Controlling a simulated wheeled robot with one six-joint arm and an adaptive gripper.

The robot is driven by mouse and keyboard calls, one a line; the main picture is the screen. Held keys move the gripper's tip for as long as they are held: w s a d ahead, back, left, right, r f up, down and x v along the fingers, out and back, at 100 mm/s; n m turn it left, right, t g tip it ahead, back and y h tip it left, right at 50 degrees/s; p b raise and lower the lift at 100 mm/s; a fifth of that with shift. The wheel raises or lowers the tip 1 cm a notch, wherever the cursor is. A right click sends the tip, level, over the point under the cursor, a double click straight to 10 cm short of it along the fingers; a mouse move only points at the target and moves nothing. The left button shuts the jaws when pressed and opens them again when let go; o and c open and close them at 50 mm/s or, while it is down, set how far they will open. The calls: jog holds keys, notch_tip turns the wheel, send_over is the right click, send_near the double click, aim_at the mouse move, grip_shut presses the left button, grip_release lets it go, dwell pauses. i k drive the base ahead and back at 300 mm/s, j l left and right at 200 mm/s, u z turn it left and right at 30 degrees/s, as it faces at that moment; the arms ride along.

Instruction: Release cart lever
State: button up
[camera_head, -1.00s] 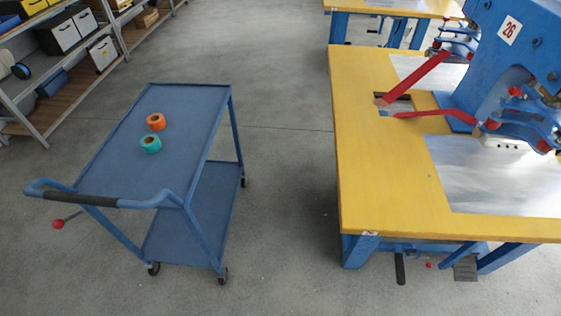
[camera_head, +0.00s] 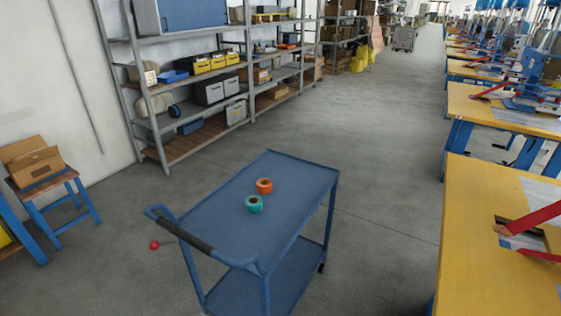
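The blue cart (camera_head: 225,222) stands in the lower middle of the head view, with a flat top and a lower shelf. Its push handle has a dark grip (camera_head: 187,236) at the near left end. A lever with a red knob (camera_head: 154,245) sticks out to the left below the handle; most of its rod is hidden or too thin to make out. An orange roll (camera_head: 264,186) and a teal roll (camera_head: 254,204) lie on the cart top. My gripper is not in view.
Yellow-topped work tables (camera_head: 470,230) line the right side. Grey shelving (camera_head: 160,138) with boxes runs along the left wall. A blue-legged stool (camera_head: 45,188) holding a cardboard box (camera_head: 32,162) stands at far left. Grey floor (camera_head: 365,150) is free between shelves and tables.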

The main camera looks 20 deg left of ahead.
aim_at(154, 244)
jog(key=i+j+u, duration=0.15)
jog(key=j, duration=0.35)
jog(key=i+j+u, duration=0.1)
jog(key=j, duration=0.35)
jog(key=i+j+u, duration=0.15)
jog(key=j, duration=0.3)
jog(key=i+j+u, duration=0.15)
jog(key=j, duration=0.3)
jog(key=i+j+u, duration=0.15)
jog(key=j, duration=0.25)
jog(key=i+j+u, duration=0.1)
jog(key=i+j, duration=0.15)
jog(key=j, duration=0.15)
